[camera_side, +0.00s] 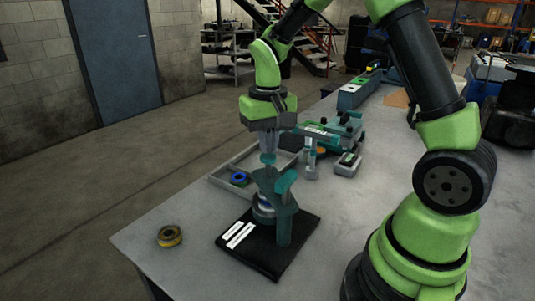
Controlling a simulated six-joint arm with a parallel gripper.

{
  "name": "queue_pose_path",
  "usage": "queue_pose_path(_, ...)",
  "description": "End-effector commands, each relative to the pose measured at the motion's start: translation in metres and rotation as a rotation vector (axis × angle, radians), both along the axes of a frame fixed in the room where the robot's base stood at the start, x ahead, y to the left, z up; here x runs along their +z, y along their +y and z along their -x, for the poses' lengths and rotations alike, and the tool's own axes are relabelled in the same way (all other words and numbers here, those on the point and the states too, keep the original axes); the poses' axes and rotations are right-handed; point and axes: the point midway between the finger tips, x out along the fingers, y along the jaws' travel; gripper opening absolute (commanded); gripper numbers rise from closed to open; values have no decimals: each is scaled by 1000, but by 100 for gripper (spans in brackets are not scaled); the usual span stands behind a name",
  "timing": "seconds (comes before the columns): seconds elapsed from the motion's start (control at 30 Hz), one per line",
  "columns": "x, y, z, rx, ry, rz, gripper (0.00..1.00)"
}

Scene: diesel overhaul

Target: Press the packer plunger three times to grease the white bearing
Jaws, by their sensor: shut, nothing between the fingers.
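The bearing packer (284,222) is a teal stand on a black base plate (267,262) near the table's front. Its plunger, with a teal knob (268,158), stands upright in the middle of the packer. My gripper (266,148) points straight down, shut and empty, right above the knob. Whether it touches the knob I cannot tell. A pale and blue ring (264,209) sits low in the packer, partly hidden by the teal frame. Whether it is the white bearing is not clear.
A yellow-brown ring (169,236) lies on the table at the front left. A grey tray (222,183) with a blue ring (239,178) stands behind the packer. Teal and grey fixtures (335,137) stand farther back. The table's left front is mostly clear.

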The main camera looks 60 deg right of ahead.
Motion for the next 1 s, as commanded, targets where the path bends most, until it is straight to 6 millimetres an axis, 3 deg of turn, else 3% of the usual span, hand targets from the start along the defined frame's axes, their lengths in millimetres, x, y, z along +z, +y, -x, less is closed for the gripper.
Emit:
queue_pose_path(0.6,-25,0,0,0,1,0,0)
queue_pose_path(1.0,-17,0,0,0,-1,0,0)
